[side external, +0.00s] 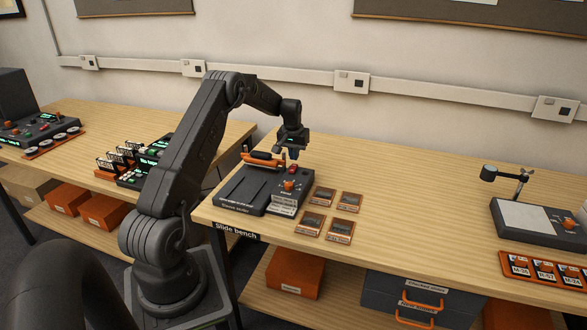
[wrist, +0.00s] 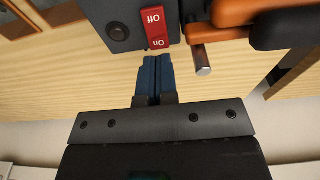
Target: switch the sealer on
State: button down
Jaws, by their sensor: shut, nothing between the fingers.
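The sealer (side external: 243,188) is a dark grey box with an orange-handled lever (side external: 263,159) and an orange knob (side external: 288,185), at the left end of the slide bench. Its red rocker switch (side external: 293,168) is at the back right; in the wrist view the switch (wrist: 157,26) reads Off and On upside down, with the On end nearest my fingers. I cannot tell which end is pressed in. My gripper (side external: 291,151) is shut and empty above the switch. In the wrist view its blue fingertips (wrist: 158,60) are just beside the On end; contact cannot be told.
The lever's orange part (wrist: 235,30) and metal pin (wrist: 203,58) are close right of the switch in the wrist view. Several framed slides (side external: 341,231) lie right of the sealer. A grey stand device (side external: 540,222) is farther right.

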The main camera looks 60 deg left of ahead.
aim_at(294, 165)
jog(key=shift+f, duration=1.45)
dwell(0.7)
jog(key=shift+r, duration=3.6)
